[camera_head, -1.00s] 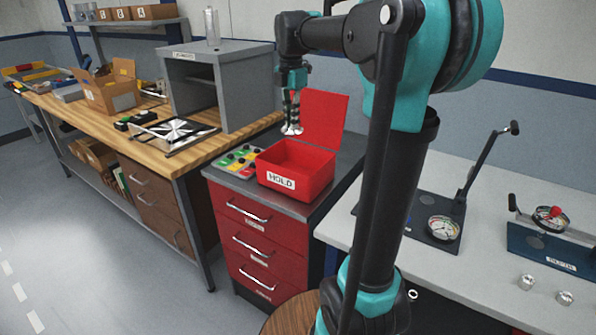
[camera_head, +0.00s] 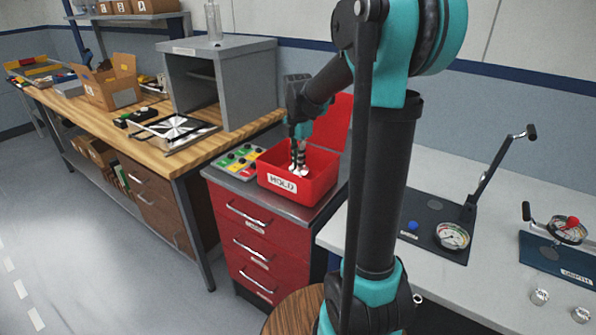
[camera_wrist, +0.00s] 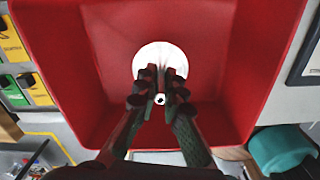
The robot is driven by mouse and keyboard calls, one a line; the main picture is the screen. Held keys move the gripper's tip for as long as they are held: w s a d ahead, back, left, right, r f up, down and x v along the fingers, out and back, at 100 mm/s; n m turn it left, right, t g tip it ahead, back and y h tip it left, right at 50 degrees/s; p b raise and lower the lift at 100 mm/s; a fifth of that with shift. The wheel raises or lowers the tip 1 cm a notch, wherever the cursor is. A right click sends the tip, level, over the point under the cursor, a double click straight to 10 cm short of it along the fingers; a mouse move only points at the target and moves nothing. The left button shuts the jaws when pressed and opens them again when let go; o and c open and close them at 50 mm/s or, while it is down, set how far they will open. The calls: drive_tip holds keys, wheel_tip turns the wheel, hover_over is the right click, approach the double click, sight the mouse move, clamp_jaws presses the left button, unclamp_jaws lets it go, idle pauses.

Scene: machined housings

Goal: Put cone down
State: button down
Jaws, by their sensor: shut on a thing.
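A pale, shiny cone (camera_wrist: 160,56) is between the fingertips of my gripper (camera_wrist: 160,90) in the wrist view, its round base inside the red box. In the head view my gripper (camera_head: 298,165) reaches down into the open red box (camera_head: 310,196) labelled HOLD, with its fingers shut on the cone. The cone's lower part is hidden behind the box's front wall in the head view. I cannot tell whether it touches the box floor. The wrist view shows the box walls (camera_wrist: 60,50) around it.
The box stands on a red drawer cabinet (camera_head: 250,235), its lid raised at the back. A panel with coloured buttons (camera_head: 238,160) is to its left. A grey open cabinet (camera_head: 240,95) stands on the wooden bench. Gauges (camera_head: 453,235) sit on the right bench.

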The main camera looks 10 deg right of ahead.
drive_tip(key=shift+f, duration=1.65)
drive_tip(key=shift+f, duration=0.15)
drive_tip(key=c, duration=1.6)
unclamp_jaws()
drive_tip(key=shift+c, duration=0.2)
wheel_tip(320, 180, up, 12)
drive_tip(key=shift+r, duration=0.15)
